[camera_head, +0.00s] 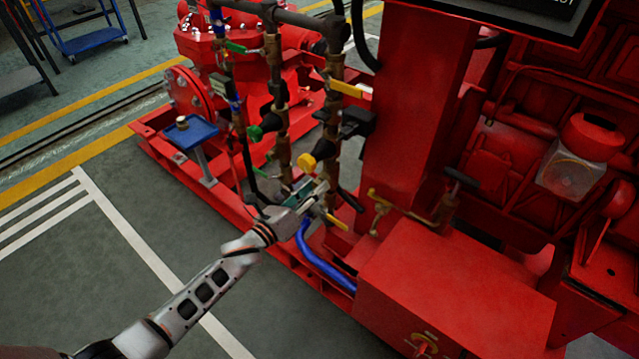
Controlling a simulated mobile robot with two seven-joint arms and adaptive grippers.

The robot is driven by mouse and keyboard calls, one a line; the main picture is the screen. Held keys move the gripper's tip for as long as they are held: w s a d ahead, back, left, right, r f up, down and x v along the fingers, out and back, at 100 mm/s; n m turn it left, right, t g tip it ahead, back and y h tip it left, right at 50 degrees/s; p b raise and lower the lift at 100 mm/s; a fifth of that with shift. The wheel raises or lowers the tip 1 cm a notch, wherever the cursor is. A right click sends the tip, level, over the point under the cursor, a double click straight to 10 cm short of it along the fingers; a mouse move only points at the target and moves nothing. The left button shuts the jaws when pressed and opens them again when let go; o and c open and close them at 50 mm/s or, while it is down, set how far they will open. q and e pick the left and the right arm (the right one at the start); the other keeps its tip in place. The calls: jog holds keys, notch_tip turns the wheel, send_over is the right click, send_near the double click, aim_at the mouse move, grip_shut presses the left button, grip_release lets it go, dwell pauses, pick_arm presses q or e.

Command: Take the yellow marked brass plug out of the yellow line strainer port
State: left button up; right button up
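A yellow round end piece (307,162) sticks out to the left of the brass fittings on the right-hand vertical pipe line (331,130). It looks like the yellow-marked port, but I cannot make out a separate brass plug in it. My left gripper (308,201) is low at this line, below the yellow piece and beside the lower pipe. Its fingers are small and blend with the fittings, so I cannot tell whether they are open or hold anything. My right gripper is not in view.
A green round end piece (255,133) is on the neighbouring line. Yellow lever handles (345,89) and a blue hose (322,262) are close by. A small blue tray (194,131) with a small item stands left. A red box (455,295) and column (415,110) bound the right side.

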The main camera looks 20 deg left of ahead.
pick_arm(q)
jog(key=shift+m, duration=0.3)
jog(key=shift+f, duration=0.1)
dwell(0.3)
grip_shut()
dwell(0.5)
jog(key=n, duration=2.4)
